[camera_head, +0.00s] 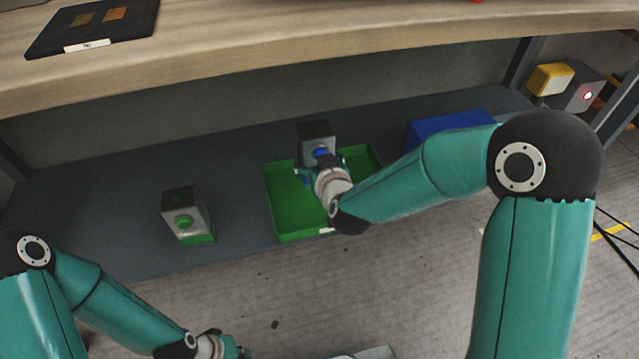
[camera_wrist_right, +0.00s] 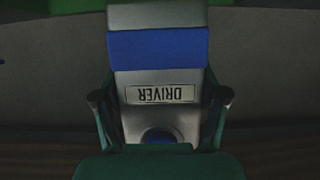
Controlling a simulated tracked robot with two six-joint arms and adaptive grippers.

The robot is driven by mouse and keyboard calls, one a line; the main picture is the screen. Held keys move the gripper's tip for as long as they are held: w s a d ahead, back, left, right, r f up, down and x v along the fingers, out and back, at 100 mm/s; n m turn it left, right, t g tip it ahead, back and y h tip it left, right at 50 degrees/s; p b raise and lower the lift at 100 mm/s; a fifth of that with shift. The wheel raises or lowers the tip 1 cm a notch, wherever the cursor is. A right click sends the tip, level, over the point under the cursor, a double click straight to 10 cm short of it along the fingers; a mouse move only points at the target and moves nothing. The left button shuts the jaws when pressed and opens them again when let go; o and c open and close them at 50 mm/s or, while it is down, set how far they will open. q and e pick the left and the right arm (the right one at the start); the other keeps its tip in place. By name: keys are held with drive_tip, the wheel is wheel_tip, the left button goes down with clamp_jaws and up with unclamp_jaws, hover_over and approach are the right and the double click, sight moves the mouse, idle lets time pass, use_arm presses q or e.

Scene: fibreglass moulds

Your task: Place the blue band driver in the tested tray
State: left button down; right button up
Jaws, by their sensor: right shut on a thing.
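The blue band driver (camera_head: 317,134) is a grey box with a dark top and a blue knob, at the back of the green tray in the head view. In the right wrist view the driver (camera_wrist_right: 158,78) shows a blue band and an upside-down DRIVER label between the fingers. My right gripper (camera_head: 314,172) is shut on it. I cannot tell whether the driver touches the tray floor. The green tray (camera_head: 288,222) lies on the low shelf; its front label is too small to read. My left gripper (camera_head: 238,351) is at the bottom edge, partly cut off, apart from everything.
A similar grey box with a green band and green knob (camera_head: 185,214) stands left of the tray. A blue container (camera_head: 452,123) is behind my right arm. The worktop (camera_head: 250,60) overhangs the shelf, with a black board (camera_head: 93,27) on it.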

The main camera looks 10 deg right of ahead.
drive_tip(key=shift+f+b, duration=1.1)
drive_tip(key=shift+f, duration=1.65)
drive_tip(key=shift+r, duration=0.1)
drive_tip(key=o, duration=1.6)
